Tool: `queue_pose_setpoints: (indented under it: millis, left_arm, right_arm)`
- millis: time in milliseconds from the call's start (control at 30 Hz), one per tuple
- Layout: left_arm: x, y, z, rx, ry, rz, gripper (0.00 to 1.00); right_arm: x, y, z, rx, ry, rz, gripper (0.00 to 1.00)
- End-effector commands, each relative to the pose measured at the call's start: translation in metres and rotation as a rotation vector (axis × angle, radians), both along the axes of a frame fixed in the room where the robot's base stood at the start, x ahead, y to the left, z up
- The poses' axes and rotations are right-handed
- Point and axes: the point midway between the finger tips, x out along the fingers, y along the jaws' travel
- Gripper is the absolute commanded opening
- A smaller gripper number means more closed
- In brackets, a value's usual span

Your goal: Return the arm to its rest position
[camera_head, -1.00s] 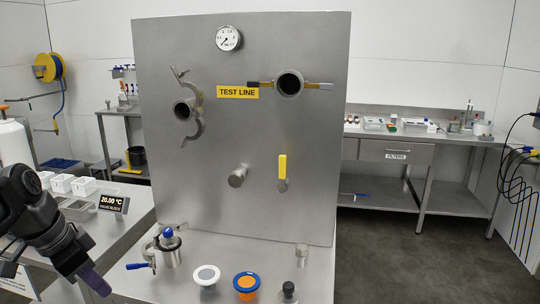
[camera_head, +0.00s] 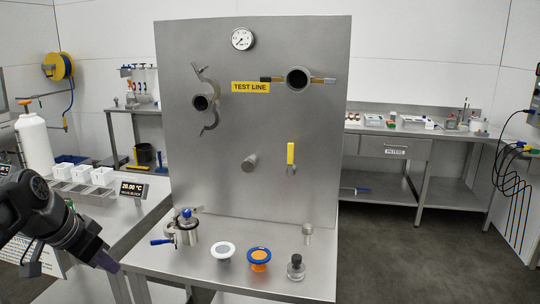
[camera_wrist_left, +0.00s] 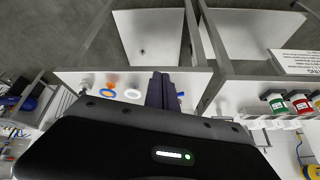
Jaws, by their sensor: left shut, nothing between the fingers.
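My left gripper (camera_head: 108,262) hangs at the lower left in the head view, to the left of the steel table's front edge. Its purple fingers are shut with nothing between them. In the left wrist view the closed fingers (camera_wrist_left: 161,90) point up the picture, past the table edge. My right gripper is in neither view.
A side bench (camera_head: 135,205) with a temperature display (camera_head: 134,188) is beside my left arm. Floor at right is clear (camera_head: 430,250).

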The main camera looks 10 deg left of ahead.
Motion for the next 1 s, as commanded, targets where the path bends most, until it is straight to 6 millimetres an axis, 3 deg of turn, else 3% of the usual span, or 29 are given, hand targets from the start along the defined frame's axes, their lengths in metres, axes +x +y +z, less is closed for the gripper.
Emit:
queue_pose_setpoints:
  millis: [133, 267, 367, 500, 567, 667, 767, 900, 1000]
  left_arm:
    - [0.033, -0.004, -0.015, -0.016, -0.074, 0.091, 0.00]
    - [0.071, -0.021, -0.049, -0.053, -0.123, 0.170, 0.00]
    - [0.099, -0.046, -0.091, -0.096, -0.142, 0.224, 0.00]
    - [0.126, -0.102, -0.180, -0.181, -0.133, 0.294, 0.00]
    - [0.127, -0.131, -0.221, -0.222, -0.115, 0.320, 0.00]
    - [0.113, -0.180, -0.286, -0.282, -0.067, 0.353, 0.00]
    - [0.081, -0.228, -0.346, -0.334, 0.006, 0.374, 0.00]
    - [0.013, -0.291, -0.414, -0.386, 0.141, 0.378, 0.00]
    - [-0.043, -0.328, -0.448, -0.402, 0.256, 0.352, 0.00]
  right_arm:
    - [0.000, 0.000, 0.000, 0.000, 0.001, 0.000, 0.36]
    - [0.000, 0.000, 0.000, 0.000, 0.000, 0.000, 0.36]
    - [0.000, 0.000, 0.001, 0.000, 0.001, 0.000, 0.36]
    - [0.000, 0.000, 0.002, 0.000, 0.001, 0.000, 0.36]
    - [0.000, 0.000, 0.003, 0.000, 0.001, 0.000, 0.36]
    - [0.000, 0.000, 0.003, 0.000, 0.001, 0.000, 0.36]
    - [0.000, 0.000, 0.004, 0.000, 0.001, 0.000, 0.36]
    - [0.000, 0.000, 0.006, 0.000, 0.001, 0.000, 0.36]
    - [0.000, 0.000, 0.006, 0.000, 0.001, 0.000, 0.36]
